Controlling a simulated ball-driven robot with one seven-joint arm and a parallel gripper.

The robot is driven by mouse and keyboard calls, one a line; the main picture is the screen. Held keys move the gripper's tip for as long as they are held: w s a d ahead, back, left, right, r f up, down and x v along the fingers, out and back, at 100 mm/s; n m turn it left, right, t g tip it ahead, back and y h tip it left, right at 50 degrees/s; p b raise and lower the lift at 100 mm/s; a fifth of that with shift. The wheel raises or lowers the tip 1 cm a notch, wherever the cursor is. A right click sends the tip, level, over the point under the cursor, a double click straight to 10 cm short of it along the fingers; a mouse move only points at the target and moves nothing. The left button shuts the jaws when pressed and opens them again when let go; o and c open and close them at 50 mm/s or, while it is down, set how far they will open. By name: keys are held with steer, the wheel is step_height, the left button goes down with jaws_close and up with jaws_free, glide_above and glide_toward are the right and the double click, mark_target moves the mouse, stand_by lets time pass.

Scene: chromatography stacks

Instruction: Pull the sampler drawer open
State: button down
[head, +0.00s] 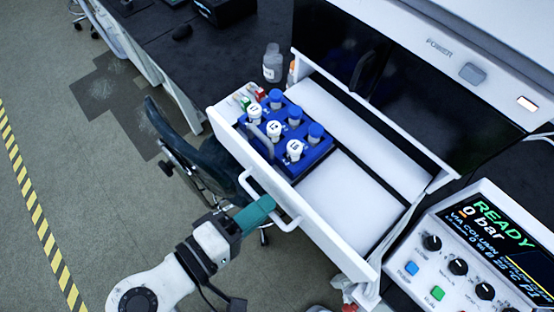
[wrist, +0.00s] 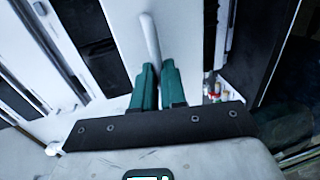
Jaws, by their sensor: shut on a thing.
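The white sampler drawer (head: 338,246) stands pulled out from the chromatography stack in the head view. Its right part is empty. On its left part sits a blue rack (head: 318,153) with several vials, some white-capped and some blue-capped. My gripper (head: 262,210) is at the drawer's front, its teal fingers shut on the white bar handle (head: 285,224). In the wrist view my gripper (wrist: 158,80) has its two teal fingers on either side of the handle (wrist: 150,38), in front of the white drawer front (wrist: 126,30).
A control box (head: 480,245) with a screen reading READY and 0 bar stands at right. A clear bottle (head: 272,63) stands on the dark bench (head: 180,62) behind the drawer. A dark chair (head: 190,140) is close beside the drawer at left. Floor at far left is free.

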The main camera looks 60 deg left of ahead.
steer(key=shift+s+d, duration=0.15)
steer(key=shift+s, duration=0.4)
steer(key=c, duration=1.2)
jaws_free()
steer(key=b+v, duration=0.1)
steer(key=v, duration=0.9)
steer(key=shift+s, duration=0.4)
